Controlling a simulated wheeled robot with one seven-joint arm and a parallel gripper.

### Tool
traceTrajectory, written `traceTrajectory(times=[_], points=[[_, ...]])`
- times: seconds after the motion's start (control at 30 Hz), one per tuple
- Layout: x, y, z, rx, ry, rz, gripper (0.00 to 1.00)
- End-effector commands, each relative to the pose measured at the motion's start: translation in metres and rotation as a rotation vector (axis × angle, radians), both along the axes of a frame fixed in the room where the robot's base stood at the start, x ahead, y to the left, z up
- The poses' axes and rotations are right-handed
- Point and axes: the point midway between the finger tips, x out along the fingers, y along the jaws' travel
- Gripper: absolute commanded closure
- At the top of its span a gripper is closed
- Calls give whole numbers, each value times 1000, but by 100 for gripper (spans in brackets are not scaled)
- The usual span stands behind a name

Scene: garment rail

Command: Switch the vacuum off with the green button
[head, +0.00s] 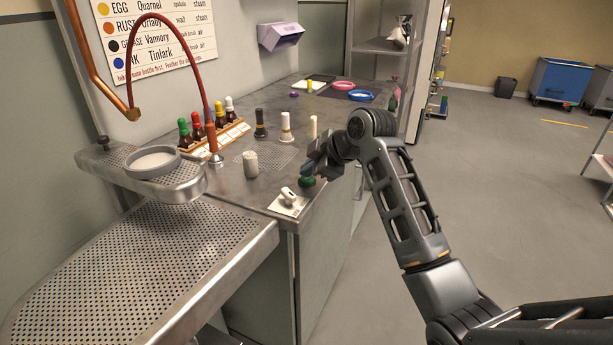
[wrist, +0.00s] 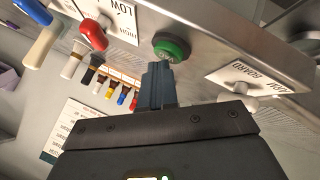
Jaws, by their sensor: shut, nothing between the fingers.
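The green button (head: 306,182) sits near the front edge of the metal counter, partly hidden by my gripper in the head view. In the wrist view the green button (wrist: 172,47) is a round cap in a dark collar. My gripper (head: 312,172) is shut and empty, with its fingers aimed at the button. In the wrist view the fingertips of my gripper (wrist: 157,68) overlap the button's near edge. I cannot tell whether they touch it.
A white lever plate (head: 286,205) is beside the button, labelled BOARD in the wrist view. A red knob (wrist: 92,35) by a HIGH/LOW label is on the other side. Several bottles (head: 196,126) and brushes stand behind. The perforated board (head: 130,270) is at left.

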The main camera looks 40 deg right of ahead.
Motion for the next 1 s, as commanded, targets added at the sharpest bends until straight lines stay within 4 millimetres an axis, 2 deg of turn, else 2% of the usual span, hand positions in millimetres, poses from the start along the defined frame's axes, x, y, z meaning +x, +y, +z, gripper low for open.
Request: traceTrajectory(times=[0.6,1.0], points=[[0,0,58,-1,-2,0,100],[0,0,59,-1,-2,0,100]])
